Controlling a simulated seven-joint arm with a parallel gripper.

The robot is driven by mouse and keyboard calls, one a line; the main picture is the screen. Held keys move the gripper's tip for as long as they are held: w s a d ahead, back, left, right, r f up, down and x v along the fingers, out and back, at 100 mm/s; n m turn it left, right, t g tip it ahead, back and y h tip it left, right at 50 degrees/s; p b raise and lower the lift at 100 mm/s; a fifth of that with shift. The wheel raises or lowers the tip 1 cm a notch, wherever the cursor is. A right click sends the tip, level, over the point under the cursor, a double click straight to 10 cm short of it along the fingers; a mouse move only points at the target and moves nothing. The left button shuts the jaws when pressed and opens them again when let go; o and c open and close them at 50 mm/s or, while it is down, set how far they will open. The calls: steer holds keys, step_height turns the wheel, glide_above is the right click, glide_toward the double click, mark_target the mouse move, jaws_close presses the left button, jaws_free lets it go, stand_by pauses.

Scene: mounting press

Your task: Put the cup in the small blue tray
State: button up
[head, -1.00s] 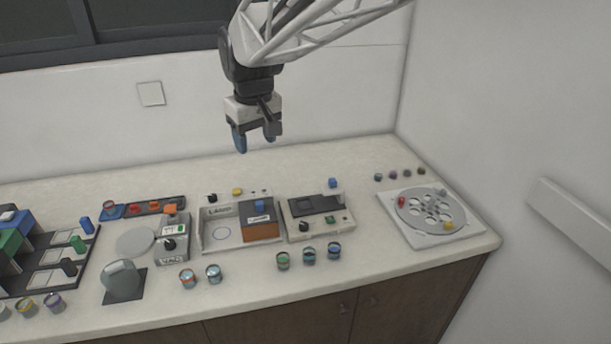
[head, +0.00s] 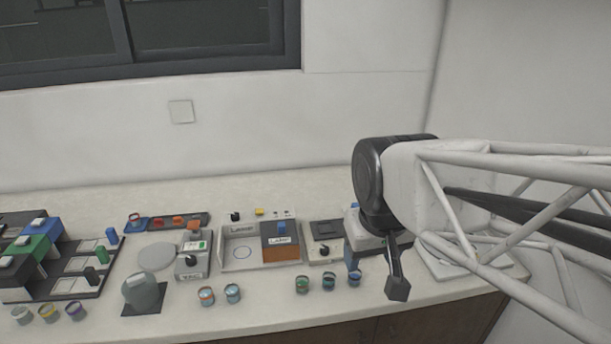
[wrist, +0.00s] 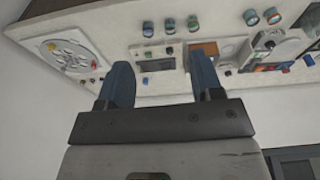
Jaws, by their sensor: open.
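Several small cups stand along the counter's front: a pair (head: 206,296) (head: 232,293) at the middle, three at the right, the rightmost cup (head: 355,279) being nearest my gripper in the picture, and a group (head: 48,313) at the far left. Which one is meant cannot be told. A small blue tray (head: 133,226) lies at the back left, with a reddish round item on it. My gripper (head: 368,260) hangs over the right of the counter, open. In the wrist view, the blue fingers of my gripper (wrist: 160,70) are apart with nothing between them.
A laser box (head: 238,262), a vacuum unit (head: 192,262) and a grey rounded press (head: 140,290) stand mid-counter. Coloured blocks on a black rack (head: 40,240) fill the left. A white wheel plate (wrist: 70,50) is at the right end.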

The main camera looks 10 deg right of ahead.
steer(key=shift+m, duration=0.3)
steer(key=s, duration=0.1)
steer(key=s+f, duration=0.1)
steer(key=s+d+f, duration=0.1)
steer(key=shift+s, duration=0.25)
